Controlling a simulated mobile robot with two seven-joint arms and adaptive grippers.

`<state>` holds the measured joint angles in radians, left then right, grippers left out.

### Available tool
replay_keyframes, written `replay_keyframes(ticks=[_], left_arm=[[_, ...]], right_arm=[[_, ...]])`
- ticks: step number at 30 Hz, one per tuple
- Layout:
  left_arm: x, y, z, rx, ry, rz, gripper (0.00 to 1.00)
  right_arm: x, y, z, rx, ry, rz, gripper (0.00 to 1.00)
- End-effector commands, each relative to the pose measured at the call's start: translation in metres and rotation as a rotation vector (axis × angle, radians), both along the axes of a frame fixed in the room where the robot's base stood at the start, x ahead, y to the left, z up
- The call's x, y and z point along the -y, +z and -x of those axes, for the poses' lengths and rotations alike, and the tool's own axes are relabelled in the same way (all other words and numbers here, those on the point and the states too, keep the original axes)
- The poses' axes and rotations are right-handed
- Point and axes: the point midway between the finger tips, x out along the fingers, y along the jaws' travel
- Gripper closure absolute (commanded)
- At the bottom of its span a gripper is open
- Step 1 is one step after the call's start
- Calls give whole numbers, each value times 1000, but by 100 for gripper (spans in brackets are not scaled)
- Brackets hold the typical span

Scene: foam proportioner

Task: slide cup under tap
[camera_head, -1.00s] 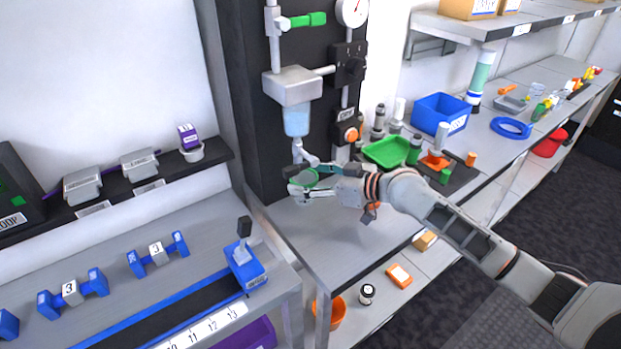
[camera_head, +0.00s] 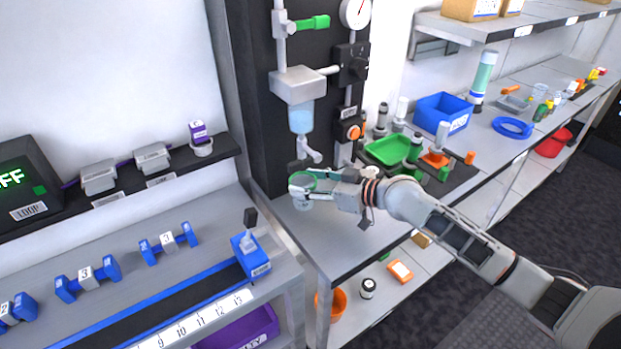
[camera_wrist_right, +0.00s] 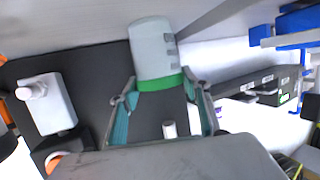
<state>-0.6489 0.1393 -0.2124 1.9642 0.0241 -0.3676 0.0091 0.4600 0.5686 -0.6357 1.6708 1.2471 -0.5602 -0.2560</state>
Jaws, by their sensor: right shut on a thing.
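The cup (camera_head: 302,202) is pale and clear-looking with a green rim. It is upright at the left end of the bench. My right gripper (camera_head: 303,182) reaches in from the right and is shut on it. In the right wrist view the cup (camera_wrist_right: 153,50) with its green band lies between the two fingertips (camera_wrist_right: 160,92). The tap's spout (camera_head: 310,153) hangs under a clear bluish cylinder (camera_head: 301,118), above and slightly right of the cup in the head view. I cannot tell whether the cup's base touches the bench. My left gripper is out of view.
A dark column (camera_head: 262,110) stands behind the cup. An orange knob (camera_head: 352,132) and a green tray (camera_head: 388,150) are to the right. The bench (camera_head: 335,235) is clear in front of the cup. A blue-railed bench (camera_head: 215,270) stands left.

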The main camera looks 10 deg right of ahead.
Motion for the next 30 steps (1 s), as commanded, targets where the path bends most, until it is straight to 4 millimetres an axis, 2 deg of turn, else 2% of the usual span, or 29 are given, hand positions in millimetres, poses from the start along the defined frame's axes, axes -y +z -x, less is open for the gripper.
replay_keyframes(ticks=[8, 9, 11, 23, 30], left_arm=[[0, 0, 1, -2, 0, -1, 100], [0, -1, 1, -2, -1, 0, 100], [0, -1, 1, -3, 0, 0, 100], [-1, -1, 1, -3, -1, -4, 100], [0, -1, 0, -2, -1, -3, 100]], right_arm=[[-1, 0, 0, 1, 0, -1, 74], [-1, 0, 0, 1, 0, -1, 45], [-1, 0, 0, 1, 0, -1, 33], [2, 1, 2, 1, -1, 0, 33], [26, 10, 26, 0, -1, 5, 33]])
